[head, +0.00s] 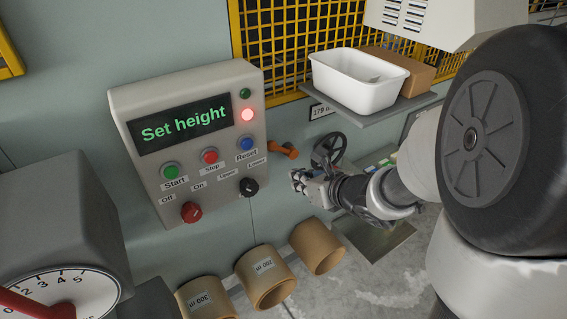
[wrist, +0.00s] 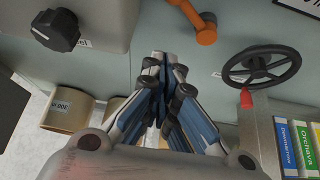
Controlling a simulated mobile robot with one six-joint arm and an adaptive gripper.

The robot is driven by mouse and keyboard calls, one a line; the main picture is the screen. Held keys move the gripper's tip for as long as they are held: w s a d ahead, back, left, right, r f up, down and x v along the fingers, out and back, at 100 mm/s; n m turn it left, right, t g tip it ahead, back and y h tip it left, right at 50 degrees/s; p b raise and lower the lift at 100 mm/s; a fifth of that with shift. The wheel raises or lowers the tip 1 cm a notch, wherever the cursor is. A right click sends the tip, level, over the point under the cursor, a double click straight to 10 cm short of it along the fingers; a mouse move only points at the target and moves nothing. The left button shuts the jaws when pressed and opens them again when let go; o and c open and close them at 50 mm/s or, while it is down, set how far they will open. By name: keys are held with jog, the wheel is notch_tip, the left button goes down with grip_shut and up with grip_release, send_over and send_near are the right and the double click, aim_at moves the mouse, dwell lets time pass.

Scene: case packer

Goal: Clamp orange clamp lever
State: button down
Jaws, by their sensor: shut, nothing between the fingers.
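The orange clamp lever (head: 283,150) sticks out from the wall just right of the control panel. In the wrist view the orange lever (wrist: 196,20) is at the top, right of centre, and its rounded end points down. My gripper (head: 297,181) is shut and empty in front of the wall, below the lever and apart from it. In the wrist view my gripper (wrist: 162,58) has its fingertips together, pointing at the bare wall left of the lever. The lever's far end is cut off by the wrist view's top edge.
The control panel (head: 225,158) reads "Set height", with a lit red lamp and a black knob (wrist: 55,30) near the gripper. A handwheel (wrist: 262,66) is close on the right. A shelf (head: 385,116) holds a white bin (head: 352,95). Cardboard tubes (head: 266,285) stand below.

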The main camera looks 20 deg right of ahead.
aim_at(281, 149)
jog(key=b+x, duration=0.2)
jog(key=x, duration=0.8)
jog(key=r+p, duration=0.1)
jog(key=r, duration=0.2)
jog(key=shift+w+r+p, duration=0.35)
jog(key=shift+w+r, duration=0.05)
jog(key=shift+d+r+p, duration=0.1)
jog(key=shift+r+p, duration=0.1)
jog(key=shift+p, duration=0.3)
